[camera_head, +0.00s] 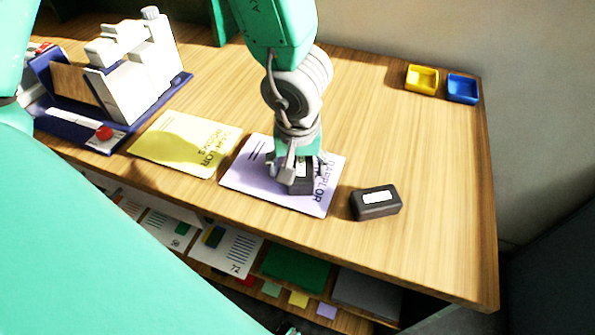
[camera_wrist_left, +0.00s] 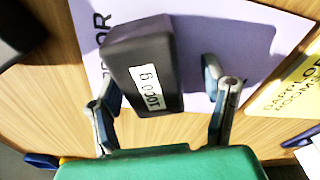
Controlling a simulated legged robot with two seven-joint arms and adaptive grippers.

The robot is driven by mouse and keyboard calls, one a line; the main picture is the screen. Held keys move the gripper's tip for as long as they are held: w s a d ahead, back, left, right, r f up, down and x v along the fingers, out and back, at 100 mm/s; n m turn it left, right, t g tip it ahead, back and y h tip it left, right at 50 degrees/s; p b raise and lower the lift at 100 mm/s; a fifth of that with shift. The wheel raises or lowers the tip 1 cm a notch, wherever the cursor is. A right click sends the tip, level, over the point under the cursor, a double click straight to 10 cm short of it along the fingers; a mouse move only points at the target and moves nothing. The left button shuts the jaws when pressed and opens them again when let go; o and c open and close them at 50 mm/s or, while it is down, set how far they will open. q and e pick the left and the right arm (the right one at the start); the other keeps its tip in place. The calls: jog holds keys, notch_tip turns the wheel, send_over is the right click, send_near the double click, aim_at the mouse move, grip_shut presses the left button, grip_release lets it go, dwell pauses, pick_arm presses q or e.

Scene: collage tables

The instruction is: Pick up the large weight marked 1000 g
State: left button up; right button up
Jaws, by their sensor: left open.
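The large dark weight marked 1000 g (camera_wrist_left: 147,72) lies on the lilac sheet, and its white label reads upside down in the left wrist view. My left gripper (camera_wrist_left: 162,84) is open, with one finger on each side of the weight and gaps visible beside it. In the head view my left gripper (camera_head: 302,168) points down over this weight (camera_head: 301,187) and partly hides it. A second dark weight (camera_head: 376,203) with a white label lies on the bare wood to the right; its marking is too small to read. My right gripper is not in view.
The lilac sheet (camera_head: 246,176) and a yellow sheet (camera_head: 186,142) lie on the wooden table (camera_head: 430,190). A white machine on a blue base (camera_head: 140,80) stands at left. Yellow (camera_head: 422,78) and blue (camera_head: 462,88) trays sit back right. Shelves of papers are below the front edge.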

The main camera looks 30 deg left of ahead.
pick_arm(q)
jog(key=shift+s+d+r, duration=0.1)
jog(key=shift+d+r, duration=0.15)
jog(key=shift+d, duration=0.6)
jog(key=shift+a+f, duration=0.35)
jog(key=shift+a, duration=0.35)
jog(key=shift+d+r, duration=0.1)
jog(key=shift+d, duration=0.45)
grip_shut()
